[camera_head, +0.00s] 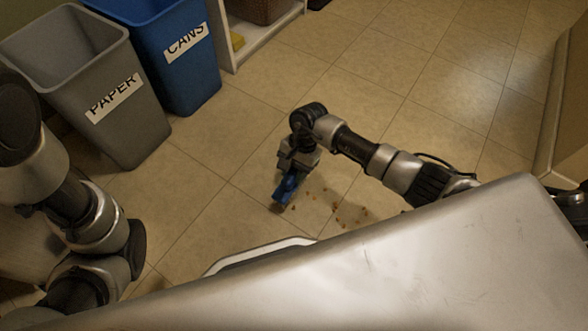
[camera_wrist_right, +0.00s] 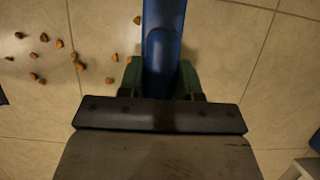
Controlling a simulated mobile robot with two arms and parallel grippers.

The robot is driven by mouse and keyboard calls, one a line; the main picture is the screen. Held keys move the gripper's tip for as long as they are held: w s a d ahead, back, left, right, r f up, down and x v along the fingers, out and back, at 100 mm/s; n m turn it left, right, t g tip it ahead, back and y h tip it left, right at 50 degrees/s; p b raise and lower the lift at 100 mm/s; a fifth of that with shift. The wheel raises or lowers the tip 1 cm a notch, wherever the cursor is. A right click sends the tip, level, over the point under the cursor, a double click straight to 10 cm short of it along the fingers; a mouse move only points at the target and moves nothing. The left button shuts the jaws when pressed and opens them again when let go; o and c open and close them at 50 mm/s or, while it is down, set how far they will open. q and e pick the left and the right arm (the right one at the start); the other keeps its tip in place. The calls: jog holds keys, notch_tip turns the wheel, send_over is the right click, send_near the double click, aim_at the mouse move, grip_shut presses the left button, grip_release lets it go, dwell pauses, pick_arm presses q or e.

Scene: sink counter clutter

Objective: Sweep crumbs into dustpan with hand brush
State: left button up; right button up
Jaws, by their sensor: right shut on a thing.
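My right gripper (camera_head: 293,173) is shut on the blue hand brush (camera_head: 286,190), low over the tiled floor. In the right wrist view the brush's blue handle (camera_wrist_right: 162,55) runs between the two fingers of the gripper (camera_wrist_right: 161,78); its far end is cut off by the top edge. Small brown crumbs (camera_head: 339,208) lie scattered on the floor just right of the brush. They also show left of the handle in the right wrist view (camera_wrist_right: 58,44). I cannot make out a dustpan for certain. My left arm shows at the left, but its gripper does not.
A grey PAPER bin (camera_head: 130,125) and a blue CANS bin (camera_head: 180,60) stand at the upper left. A white shelf (camera_head: 268,37) is beside them. A cabinet edge (camera_head: 560,110) is at the right. The tiled floor (camera_head: 400,100) beyond my right arm is clear.

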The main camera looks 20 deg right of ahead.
jog(key=shift+f+b, duration=0.55)
jog(key=shift+f, duration=0.05)
dwell(0.5)
jog(key=shift+r, duration=0.1)
